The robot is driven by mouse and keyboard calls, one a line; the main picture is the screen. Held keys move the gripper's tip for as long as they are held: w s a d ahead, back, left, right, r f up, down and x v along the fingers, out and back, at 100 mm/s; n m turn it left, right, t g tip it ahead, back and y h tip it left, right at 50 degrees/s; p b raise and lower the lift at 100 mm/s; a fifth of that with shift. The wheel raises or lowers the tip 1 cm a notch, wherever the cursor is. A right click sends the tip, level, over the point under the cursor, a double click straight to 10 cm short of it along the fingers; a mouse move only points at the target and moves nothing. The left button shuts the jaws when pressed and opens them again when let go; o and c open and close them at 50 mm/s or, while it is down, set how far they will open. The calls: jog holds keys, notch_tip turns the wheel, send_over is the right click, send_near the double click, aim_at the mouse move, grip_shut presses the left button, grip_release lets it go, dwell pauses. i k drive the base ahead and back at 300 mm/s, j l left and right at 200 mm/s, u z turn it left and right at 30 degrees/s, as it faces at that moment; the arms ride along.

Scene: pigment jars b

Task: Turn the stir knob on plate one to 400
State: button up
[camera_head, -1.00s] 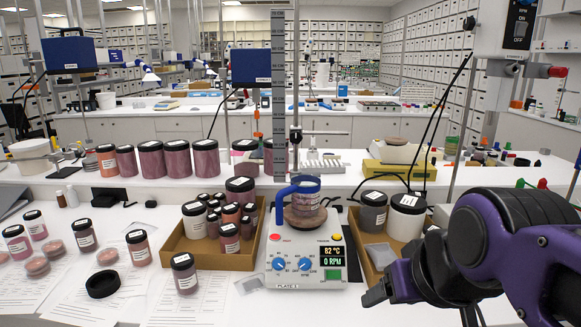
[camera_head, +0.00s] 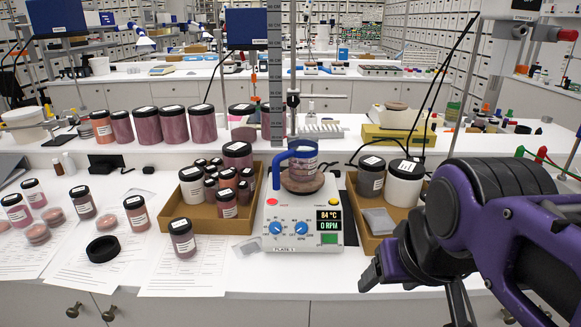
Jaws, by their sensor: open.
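Plate one (camera_head: 290,249), a white hot plate labelled PLATE 1, stands on the bench between two cardboard trays. Its front has two blue knobs, a left knob (camera_head: 275,227) and a right knob (camera_head: 301,228); their labels are too small to read, so I cannot tell which is for stirring. The display (camera_head: 328,220) reads 84 °C and 0 RPM. A glass vessel (camera_head: 303,164) with a blue handle sits on top of the plate. My gripper (camera_head: 370,277) is open, low and to the right of the plate's front, apart from the knobs; its fingers show only partly.
The left tray (camera_head: 202,222) holds several jars. The right tray (camera_head: 378,205) holds two larger jars beside the plate. A stand with a grey ruler (camera_head: 275,75) rises behind the plate. A single jar (camera_head: 182,238) stands in front of the left tray. The bench just before the plate is clear.

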aim_at(300, 228)
jog(key=j+z, duration=0.25)
jog(key=j, duration=0.25)
jog(key=k+j+z, duration=0.2)
jog(key=j, duration=0.3)
jog(key=j+z, duration=0.25)
jog(key=j, duration=0.25)
jog(key=l+z, duration=0.25)
jog(key=l, duration=0.35)
jog(key=i+l+z, duration=0.2)
jog(key=l, duration=0.35)
jog(key=k+j+u, duration=0.1)
jog(key=j+u, duration=0.4)
jog(key=j, duration=0.7)
